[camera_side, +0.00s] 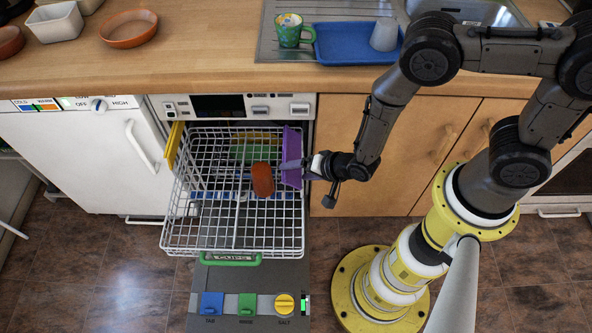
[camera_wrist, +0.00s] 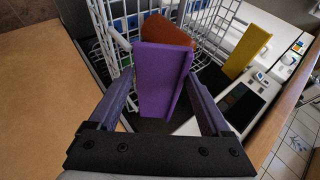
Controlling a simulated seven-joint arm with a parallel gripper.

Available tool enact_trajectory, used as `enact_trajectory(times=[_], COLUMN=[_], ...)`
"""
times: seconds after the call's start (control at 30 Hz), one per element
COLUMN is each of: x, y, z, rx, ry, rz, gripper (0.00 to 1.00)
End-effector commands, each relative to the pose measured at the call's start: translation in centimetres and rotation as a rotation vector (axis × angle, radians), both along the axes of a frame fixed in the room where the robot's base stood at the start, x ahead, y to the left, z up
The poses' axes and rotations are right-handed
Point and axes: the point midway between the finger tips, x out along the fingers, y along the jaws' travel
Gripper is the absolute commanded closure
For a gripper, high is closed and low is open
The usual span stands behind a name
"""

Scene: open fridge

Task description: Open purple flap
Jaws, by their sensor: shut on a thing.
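The purple flap (camera_side: 292,145) stands roughly upright along the right side of the wire rack (camera_side: 270,236), which is pulled out of the open dishwasher. In the wrist view the purple flap (camera_wrist: 163,82) fills the middle, between the two fingers. My gripper (camera_side: 290,166) reaches in from the right, with its fingers at the flap. In the wrist view my gripper (camera_wrist: 162,82) has one finger along each side edge of the flap and is shut on it. The fingertips are partly hidden by the flap and rack.
A brown-red item (camera_side: 262,180) sits in the rack beside the flap. A yellow flap (camera_side: 174,147) stands at the rack's left. The dishwasher door (camera_side: 245,278) is folded down in front. A wooden counter (camera_side: 200,60) runs behind; wooden cabinets (camera_side: 400,150) stand to the right.

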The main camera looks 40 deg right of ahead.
Motion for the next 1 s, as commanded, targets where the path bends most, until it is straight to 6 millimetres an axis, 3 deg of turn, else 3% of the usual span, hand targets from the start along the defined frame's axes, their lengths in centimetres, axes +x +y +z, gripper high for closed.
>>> enact_trajectory(times=[0.5, 1.0], x=[-1.5, -1.7], y=[-1.5, -1.8], z=[-0.5, -0.5], rx=[0.28, 0.39], ry=[-0.272, -0.387], rz=[-0.007, -0.005], gripper=[0.74, 0.74])
